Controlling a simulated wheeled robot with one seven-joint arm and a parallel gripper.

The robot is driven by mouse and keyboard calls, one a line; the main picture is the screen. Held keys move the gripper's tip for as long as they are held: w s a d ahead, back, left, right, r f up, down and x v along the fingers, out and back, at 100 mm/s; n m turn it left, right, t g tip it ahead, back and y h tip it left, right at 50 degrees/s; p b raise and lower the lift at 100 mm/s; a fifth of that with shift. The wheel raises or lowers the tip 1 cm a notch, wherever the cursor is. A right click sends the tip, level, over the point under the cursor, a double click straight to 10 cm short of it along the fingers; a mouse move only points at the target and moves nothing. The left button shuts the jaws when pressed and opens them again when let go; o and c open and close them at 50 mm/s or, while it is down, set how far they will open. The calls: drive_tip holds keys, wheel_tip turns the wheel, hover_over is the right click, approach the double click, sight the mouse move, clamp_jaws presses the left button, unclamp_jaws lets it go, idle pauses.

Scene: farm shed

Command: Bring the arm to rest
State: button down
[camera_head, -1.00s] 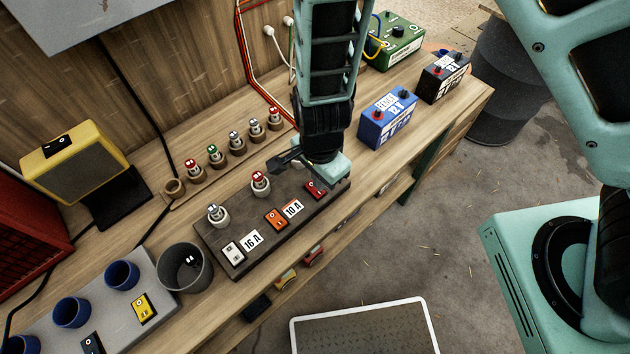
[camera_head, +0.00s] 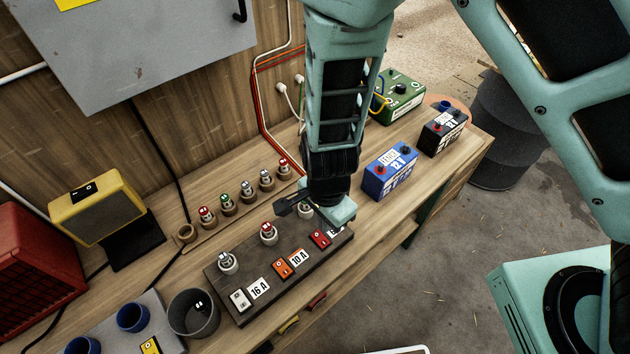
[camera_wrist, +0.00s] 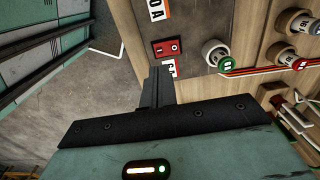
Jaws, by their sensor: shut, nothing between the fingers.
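My gripper (camera_head: 284,208) is shut and empty. In the head view it hangs above the back edge of the dark fuse board (camera_head: 225,288), near its right end, with the arm reaching down from the top. The wrist view shows the shut fingers (camera_wrist: 158,86) pointing towards a red switch (camera_wrist: 167,47) on the board and a white holder (camera_wrist: 212,47) beside it. The gripper partly hides the rightmost holder in the head view. Whether the fingers touch anything cannot be told, but they appear apart from the board.
A grey cup (camera_head: 194,314) stands left. A blue battery (camera_head: 390,172), a black battery (camera_head: 442,132) and a green charger (camera_head: 400,96) stand right. A yellow lamp (camera_head: 92,208) stands at the back left.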

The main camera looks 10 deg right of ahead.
drive_tip(key=s+r+n+g+y+b, duration=0.15)
drive_tip(key=s+r+n+b, duration=0.35)
drive_tip(key=r+n, duration=0.5)
drive_tip(key=s+d+r+n+t+b, duration=0.1)
drive_tip(key=s+d+r+n+b, duration=0.2)
drive_tip(key=s+d+r+n, duration=0.3)
drive_tip(key=d+n+h, duration=0.1)
drive_tip(key=d+n, duration=0.1)
drive_tip(key=n, duration=0.1)
drive_tip(key=shift+s+r+t, duration=0.1)
drive_tip(key=shift+t, duration=0.15)
